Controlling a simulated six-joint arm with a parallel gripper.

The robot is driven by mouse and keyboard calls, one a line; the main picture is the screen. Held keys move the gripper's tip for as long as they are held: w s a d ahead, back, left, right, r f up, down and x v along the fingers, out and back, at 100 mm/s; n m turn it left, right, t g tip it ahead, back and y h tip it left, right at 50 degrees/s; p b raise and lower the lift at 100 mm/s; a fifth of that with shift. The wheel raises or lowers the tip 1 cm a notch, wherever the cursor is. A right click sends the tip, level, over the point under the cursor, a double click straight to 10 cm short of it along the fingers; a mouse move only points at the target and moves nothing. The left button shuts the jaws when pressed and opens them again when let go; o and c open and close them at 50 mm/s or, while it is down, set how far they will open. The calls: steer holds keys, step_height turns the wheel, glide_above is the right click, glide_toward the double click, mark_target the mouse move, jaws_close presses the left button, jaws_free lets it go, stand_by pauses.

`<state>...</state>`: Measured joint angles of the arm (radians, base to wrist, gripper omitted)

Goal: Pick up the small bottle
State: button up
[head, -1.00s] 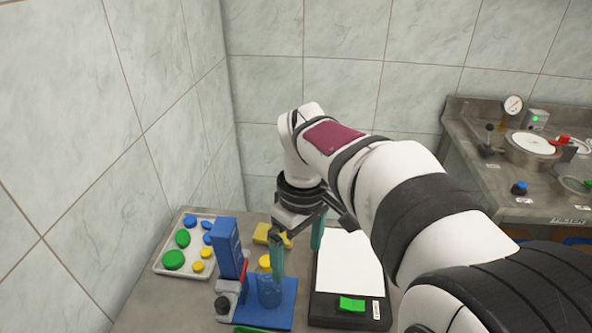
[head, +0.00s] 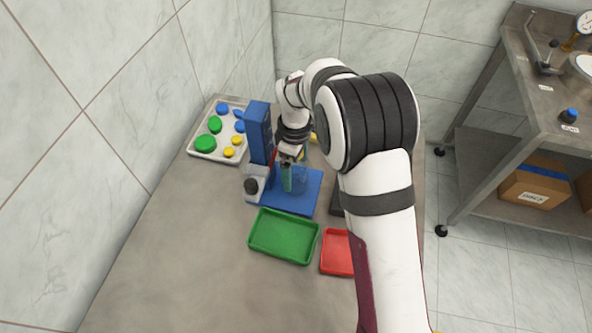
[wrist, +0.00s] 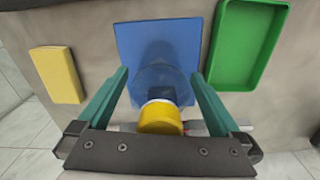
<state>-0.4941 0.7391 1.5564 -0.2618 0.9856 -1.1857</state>
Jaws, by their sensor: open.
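The small bottle is a clear bluish bottle with a yellow cap (wrist: 160,117), seen from above in the wrist view. Its body also shows in the head view (head: 300,181), partly behind a finger. It stands on the blue base plate (wrist: 150,38) of the capping stand. My gripper (wrist: 160,76) is open, with one teal finger on each side of the bottle. Gaps show between the fingers and the cap; contact lower down cannot be told. In the head view my gripper (head: 293,176) is over the plate, and its far finger is hard to make out.
The stand's blue column (head: 259,132) rises close at the gripper's left. A white tray (head: 194,148) of coloured caps lies beyond it. A green tray (head: 284,236) and a red tray (head: 338,252) lie in front. A yellow block (wrist: 57,75) lies nearby. The table's front left is bare.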

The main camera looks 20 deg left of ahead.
jaws_close()
stand_by(0.5)
